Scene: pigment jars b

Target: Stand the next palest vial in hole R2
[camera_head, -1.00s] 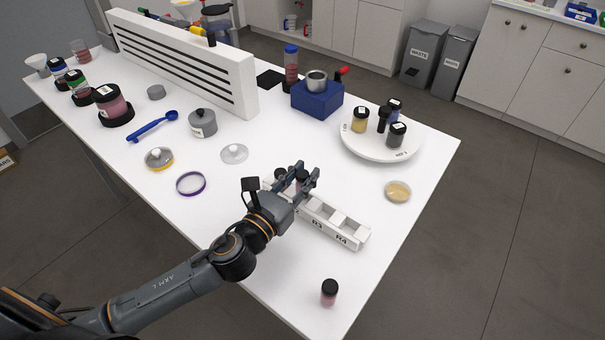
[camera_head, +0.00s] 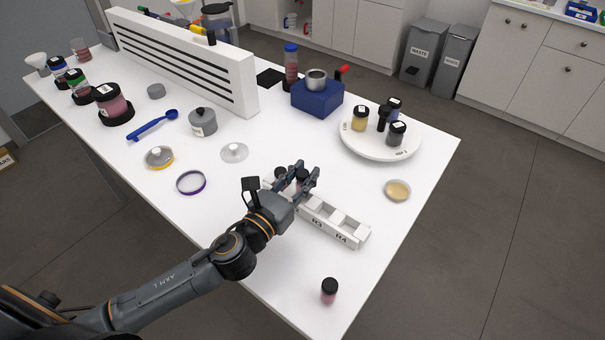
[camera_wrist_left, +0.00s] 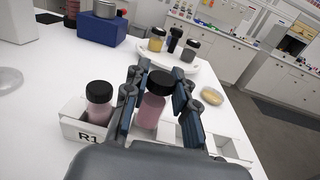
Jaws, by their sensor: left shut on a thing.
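My left gripper (camera_head: 304,176) is shut on a black-capped vial (camera_wrist_left: 152,108) with pink contents, upright at the white rack (camera_head: 349,227). In the left wrist view the held vial is beside another black-capped pink vial (camera_wrist_left: 99,101), which stands in the hole marked R1. The fingers and palm hide the base of the held vial, so I cannot tell how deep it sits. Holes R3 and R4 of the rack look empty. A third vial (camera_head: 329,291), with darker pink contents, stands alone near the table's front edge. My right gripper is not in view.
A round white stand (camera_head: 376,152) with several jars is at the back right, next to a small dish (camera_head: 397,190). A blue block (camera_head: 318,99) with a metal cup is behind the rack. A clear lid (camera_head: 234,153) and purple ring (camera_head: 191,183) lie left.

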